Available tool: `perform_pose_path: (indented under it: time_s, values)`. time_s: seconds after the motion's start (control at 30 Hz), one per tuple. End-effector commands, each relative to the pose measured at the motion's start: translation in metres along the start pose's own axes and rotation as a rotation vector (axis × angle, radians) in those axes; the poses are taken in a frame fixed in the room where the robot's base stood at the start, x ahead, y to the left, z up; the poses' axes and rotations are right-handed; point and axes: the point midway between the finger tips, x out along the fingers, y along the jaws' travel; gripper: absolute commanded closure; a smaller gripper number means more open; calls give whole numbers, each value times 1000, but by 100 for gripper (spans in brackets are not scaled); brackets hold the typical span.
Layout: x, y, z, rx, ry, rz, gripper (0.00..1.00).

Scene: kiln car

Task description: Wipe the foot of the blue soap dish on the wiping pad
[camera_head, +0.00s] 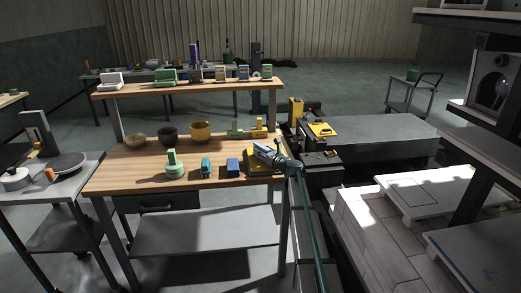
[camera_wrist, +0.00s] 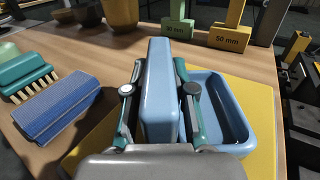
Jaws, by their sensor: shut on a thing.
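The light blue soap dish (camera_wrist: 238,112) shows in the wrist view as a hollow tray with a raised rim, beside a tall blue upright part (camera_wrist: 158,110). My gripper (camera_wrist: 158,72) is shut on that upright part, one finger on each side. The yellow wiping pad (camera_wrist: 263,158) lies under the dish and shows on both sides of it. In the head view the dish (camera_head: 263,150) and my gripper (camera_head: 277,160) are over the pad (camera_head: 255,172) at the right end of the workbench. The dish's foot is hidden, so I cannot tell whether it touches the pad.
A dark blue block (camera_wrist: 58,105) and a teal brush (camera_wrist: 22,78) lie left of the pad. Green and yellow gauge blocks, one marked 50 mm (camera_wrist: 230,38), stand behind. Several bowls (camera_head: 168,135) and a green stamp-like piece (camera_head: 175,168) are farther left on the bench.

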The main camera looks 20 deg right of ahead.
Motion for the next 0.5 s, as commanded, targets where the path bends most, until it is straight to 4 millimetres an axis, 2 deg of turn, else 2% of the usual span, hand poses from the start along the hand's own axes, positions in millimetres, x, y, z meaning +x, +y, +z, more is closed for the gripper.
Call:
perform_pose_path:
  time_s: [0.5]
  values:
    - [-23,14,-2,-1,4,1,100]
